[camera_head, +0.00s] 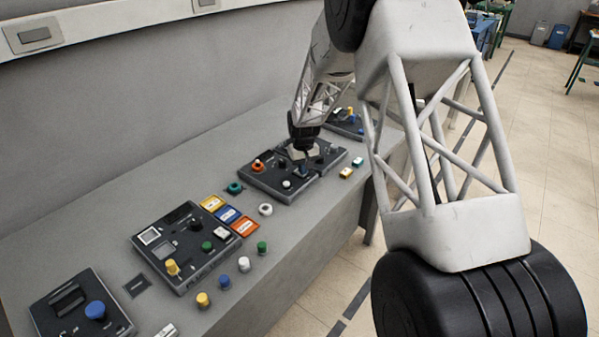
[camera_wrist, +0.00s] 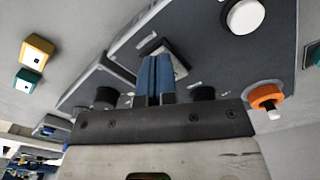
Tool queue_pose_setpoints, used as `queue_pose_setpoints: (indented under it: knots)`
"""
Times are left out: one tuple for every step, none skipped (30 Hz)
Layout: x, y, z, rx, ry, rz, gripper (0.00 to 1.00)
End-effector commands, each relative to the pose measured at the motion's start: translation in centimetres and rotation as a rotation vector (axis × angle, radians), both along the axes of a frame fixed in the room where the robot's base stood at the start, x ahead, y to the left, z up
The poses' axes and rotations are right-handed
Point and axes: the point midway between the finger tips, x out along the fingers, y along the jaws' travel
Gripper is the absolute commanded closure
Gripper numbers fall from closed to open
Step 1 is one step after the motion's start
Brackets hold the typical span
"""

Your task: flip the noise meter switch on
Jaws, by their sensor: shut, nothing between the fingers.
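A dark control panel (camera_head: 262,184) lies on the grey bench under my gripper (camera_head: 302,170). It carries an orange knob (camera_head: 257,165) and a white round knob (camera_head: 286,184). No label reading noise meter is legible in either view. In the wrist view my gripper (camera_wrist: 157,62) has its two blue fingers pressed together, with nothing between them. The fingertips are at a small pale square switch plate (camera_wrist: 148,48) on the dark panel face. They partly hide it, so I cannot tell its position or whether they touch it. The white knob (camera_wrist: 245,15) and orange knob (camera_wrist: 267,97) also show there.
Another dark panel (camera_head: 168,250) with a yellow knob lies nearer, and one with a blue knob (camera_head: 95,309) at lower left. Loose coloured blocks and knobs, such as the orange block (camera_head: 244,226), lie between panels. A grey wall (camera_head: 120,110) stands behind the bench.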

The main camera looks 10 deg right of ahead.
Motion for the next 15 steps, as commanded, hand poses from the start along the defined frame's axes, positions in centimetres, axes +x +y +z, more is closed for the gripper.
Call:
queue_pose_setpoints:
  knots:
    - [0.00, 0.00, -0.07, 0.000, 0.000, 0.000, 1.00]
    - [0.00, 0.00, -0.10, 0.000, 0.000, 0.000, 1.00]
    - [0.00, 0.00, -0.15, 0.000, 0.000, 0.000, 1.00]
    - [0.00, 0.01, -0.19, 0.000, 0.000, 0.000, 1.00]
    - [0.00, 0.00, -0.17, 0.000, 0.000, 0.000, 1.00]
    - [0.00, 0.00, -0.17, 0.000, 0.000, 0.000, 1.00]
    - [0.00, 0.01, -0.16, 0.000, 0.000, 0.000, 1.00]
    - [0.00, 0.01, -0.13, 0.000, 0.000, 0.000, 1.00]
    - [0.00, 0.01, -0.06, 0.000, 0.000, 0.000, 1.00]
    - [0.00, 0.01, 0.01, 0.000, 0.000, 0.000, 1.00]
    - [0.00, 0.01, 0.11, 0.000, 0.000, 0.000, 1.00]
    - [0.00, 0.01, 0.27, 0.000, 0.000, 0.000, 1.00]
    - [0.00, 0.01, 0.41, 0.000, 0.000, 0.000, 1.00]
    - [0.01, 0.01, 0.56, 0.000, 0.000, 0.000, 1.00]
    - [0.02, 0.01, 0.78, 0.000, 0.000, 0.000, 1.00]
